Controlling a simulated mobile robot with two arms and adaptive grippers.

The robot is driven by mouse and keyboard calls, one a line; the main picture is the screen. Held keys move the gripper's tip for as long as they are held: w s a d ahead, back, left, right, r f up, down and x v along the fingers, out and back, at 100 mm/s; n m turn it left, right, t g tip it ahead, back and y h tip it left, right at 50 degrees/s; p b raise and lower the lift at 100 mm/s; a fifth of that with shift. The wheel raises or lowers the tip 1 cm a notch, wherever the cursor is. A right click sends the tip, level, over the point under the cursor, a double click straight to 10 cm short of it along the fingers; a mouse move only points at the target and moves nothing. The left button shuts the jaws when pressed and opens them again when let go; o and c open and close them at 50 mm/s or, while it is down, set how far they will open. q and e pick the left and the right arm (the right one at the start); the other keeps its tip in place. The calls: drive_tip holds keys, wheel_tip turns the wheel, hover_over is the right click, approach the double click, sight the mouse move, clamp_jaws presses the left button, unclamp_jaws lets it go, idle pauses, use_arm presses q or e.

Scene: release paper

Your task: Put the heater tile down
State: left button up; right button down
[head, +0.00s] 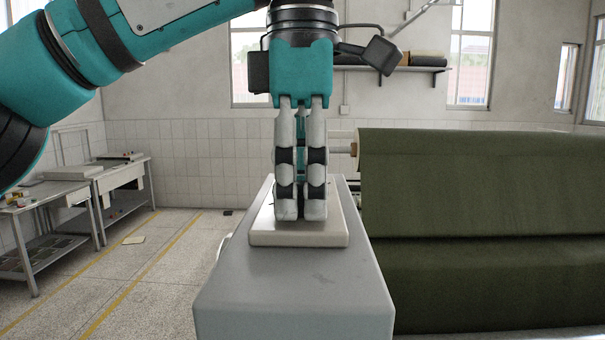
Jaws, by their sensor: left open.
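The heater tile (328,233), a pale flat square slab, lies flat on top of a long grey metal cabinet (290,292). My left gripper (301,210) points straight down over the tile, with its fingertips at or just above the tile's upper face. The two grey-and-black fingers appear side by side from this angle, and nothing shows held between them. They hide the middle of the tile. Whether the fingertips touch the tile I cannot tell. My right gripper is not in view.
A large roll of dark green material (480,185) stands close along the right of the cabinet. Workbenches (75,200) stand at the far left. The floor (165,270) left of the cabinet is mostly clear, with yellow lines. A wall shelf (395,68) is behind.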

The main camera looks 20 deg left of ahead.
use_arm(q)
drive_tip(key=shift+d+r, duration=0.15)
drive_tip(key=shift+r, duration=3.1)
drive_tip(key=shift+s+r, duration=0.1)
drive_tip(key=shift+r, duration=0.4)
